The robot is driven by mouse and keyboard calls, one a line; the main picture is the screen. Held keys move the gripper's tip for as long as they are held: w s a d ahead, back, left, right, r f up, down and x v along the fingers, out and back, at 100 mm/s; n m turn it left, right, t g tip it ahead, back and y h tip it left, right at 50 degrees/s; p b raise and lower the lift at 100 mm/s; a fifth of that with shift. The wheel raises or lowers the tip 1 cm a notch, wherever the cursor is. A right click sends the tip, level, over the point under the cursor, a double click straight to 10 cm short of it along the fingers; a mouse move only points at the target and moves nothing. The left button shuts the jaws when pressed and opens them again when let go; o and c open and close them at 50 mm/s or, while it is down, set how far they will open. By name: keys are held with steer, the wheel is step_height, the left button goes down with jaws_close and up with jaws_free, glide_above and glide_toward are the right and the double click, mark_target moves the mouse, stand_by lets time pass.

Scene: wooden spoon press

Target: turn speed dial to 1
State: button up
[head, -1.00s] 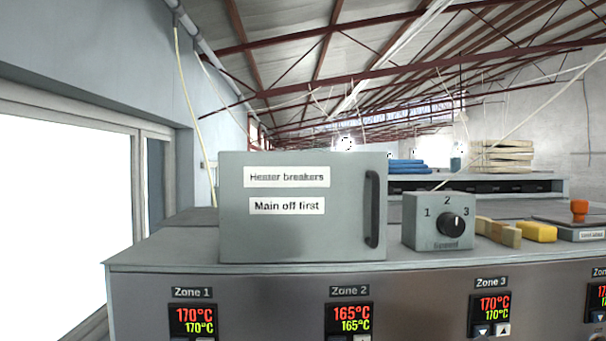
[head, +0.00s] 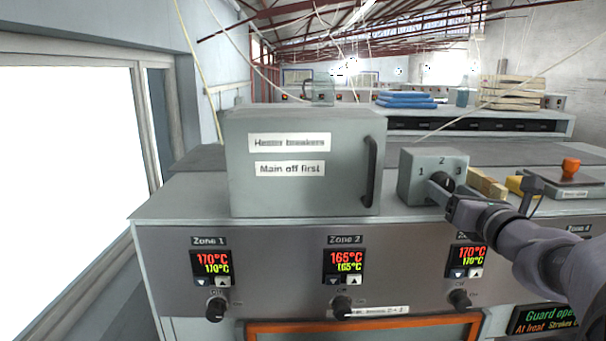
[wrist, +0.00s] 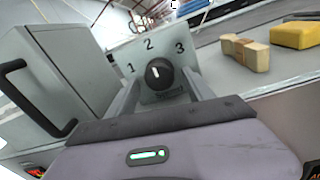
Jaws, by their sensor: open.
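The speed dial is a black knob (wrist: 159,73) with a white pointer line, on a grey box (head: 419,178) marked 1, 2 and 3. In the wrist view the pointer stands near upright, roughly toward the 2. My gripper (wrist: 166,92) is open, with one finger on each side of the knob in that view. Whether the fingers touch the knob I cannot tell. In the head view my gripper (head: 450,196) is in front of the dial box and hides part of the knob.
A grey breaker cabinet (head: 300,190) with a black handle stands left of the dial box. Wooden blocks (head: 487,183) and a yellow block (head: 516,184) lie to its right, near an orange knob (head: 570,166). Zone displays (head: 344,264) are on the front panel below.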

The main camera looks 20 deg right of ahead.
steer(key=shift+w+d, duration=0.1)
steer(key=shift+w, duration=0.55)
jaws_close()
